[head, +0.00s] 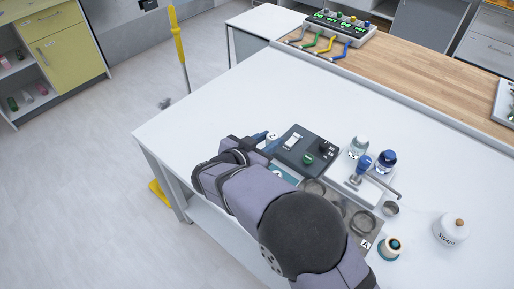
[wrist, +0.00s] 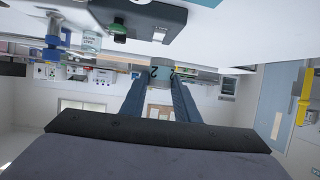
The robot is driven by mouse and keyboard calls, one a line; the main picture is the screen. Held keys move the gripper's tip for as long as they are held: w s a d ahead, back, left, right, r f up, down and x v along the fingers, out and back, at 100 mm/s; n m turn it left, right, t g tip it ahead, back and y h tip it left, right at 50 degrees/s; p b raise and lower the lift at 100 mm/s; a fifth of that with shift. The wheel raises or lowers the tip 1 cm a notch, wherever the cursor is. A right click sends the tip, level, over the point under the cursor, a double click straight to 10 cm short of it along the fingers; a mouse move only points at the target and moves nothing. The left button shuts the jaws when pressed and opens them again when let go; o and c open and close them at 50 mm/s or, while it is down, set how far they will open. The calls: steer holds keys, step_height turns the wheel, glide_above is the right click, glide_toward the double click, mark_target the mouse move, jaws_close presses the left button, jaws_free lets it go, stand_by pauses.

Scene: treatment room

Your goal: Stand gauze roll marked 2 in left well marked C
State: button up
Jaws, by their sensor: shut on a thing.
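A gauze roll marked 2 (head: 271,135) is held by my gripper (head: 265,142) above the left part of the white table. In the wrist view the two blue fingers of my gripper (wrist: 162,84) close on the roll (wrist: 163,72), and its 2 mark shows near the fingertips. A grey tray with round wells (head: 377,232) lies partly under my arm, with a label A at its near right end. Two of its wells show. My arm covers its left part, and I cannot make out a mark C.
A dark box with a green knob (head: 318,150) stands just right of my gripper.

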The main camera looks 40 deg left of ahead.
steer(key=w+d+f+m+h, duration=0.1)
steer(key=d+m+h, duration=0.1)
steer(key=d, duration=0.5)
steer(key=d+f+m+h, duration=0.1)
steer(key=d+f+h, duration=0.1)
steer(key=d, duration=0.6)
steer(key=shift+w+d+f+m+b, duration=0.15)
steer(key=shift+w+f+m+b, duration=0.1)
steer(key=shift+w+m+b, duration=0.15)
steer(key=shift+f, duration=0.1)
step_height(320, 180, down, 6)
steer(key=b, duration=0.6)
steer(key=shift+r, duration=0.2)
steer(key=shift+p, duration=0.8)
steer(key=shift+f+b, duration=0.3)
steer(key=shift+f, duration=0.3)
stand_by(0.7)
steer(key=o, duration=0.7)
steer(key=shift+o, duration=0.2)
steer(key=shift+s+r, duration=0.1)
